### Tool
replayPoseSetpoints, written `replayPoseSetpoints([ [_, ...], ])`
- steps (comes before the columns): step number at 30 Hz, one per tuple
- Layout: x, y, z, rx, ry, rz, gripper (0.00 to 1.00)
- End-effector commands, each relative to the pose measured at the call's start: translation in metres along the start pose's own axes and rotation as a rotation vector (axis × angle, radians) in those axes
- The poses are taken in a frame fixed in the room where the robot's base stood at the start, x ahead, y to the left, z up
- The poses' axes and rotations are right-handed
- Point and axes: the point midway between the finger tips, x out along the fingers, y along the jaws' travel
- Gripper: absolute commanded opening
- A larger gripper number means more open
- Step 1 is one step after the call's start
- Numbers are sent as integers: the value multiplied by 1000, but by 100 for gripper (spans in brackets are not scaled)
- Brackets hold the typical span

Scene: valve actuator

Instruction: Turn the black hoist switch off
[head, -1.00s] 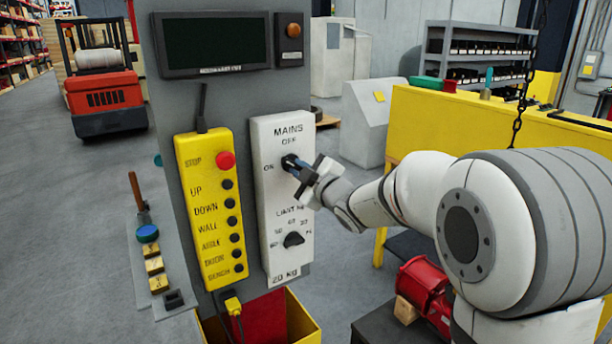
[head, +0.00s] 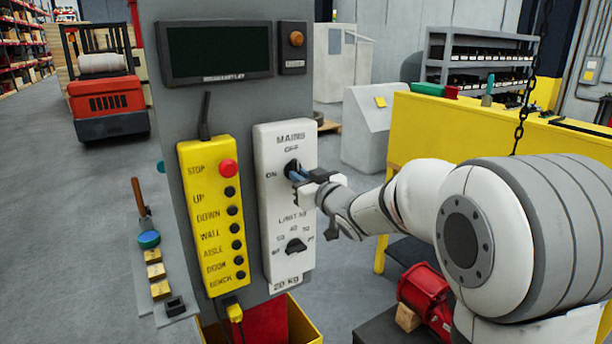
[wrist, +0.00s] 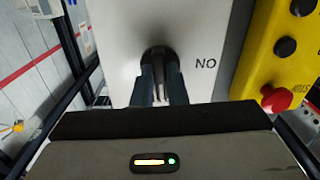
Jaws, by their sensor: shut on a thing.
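The black hoist switch (head: 291,166) is a round knob on the upper part of the white panel (head: 263,222). MAINS and OFF are printed above it and ON to its left. My gripper (head: 299,175) reaches it from the right, with its fingers at the knob. In the wrist view the panel appears upside down, and the dark knob (wrist: 158,56) has its grip between the two fingers of my gripper (wrist: 160,88). The fingers are shut on it and hide part of it. I cannot tell exactly which mark the knob points to.
A second black knob (head: 296,246) sits lower on the panel. A yellow button box (head: 213,215) with a red stop button (head: 228,168) hangs close on the left. A dark screen (head: 218,50) is above. A yellow bench (head: 450,130) stands behind my arm.

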Motion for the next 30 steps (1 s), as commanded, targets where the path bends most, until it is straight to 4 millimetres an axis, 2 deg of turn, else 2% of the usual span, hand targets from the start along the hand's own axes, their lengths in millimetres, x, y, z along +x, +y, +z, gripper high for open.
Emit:
replayPoseSetpoints([
  [1,1,1,-8,16,15,1,0],
  [9,0,1,-8,79,15,1,0],
  [22,0,2,-7,89,15,2,0],
  [23,0,2,-7,89,15,2,14],
  [30,0,1,-4,89,8,2,33],
])
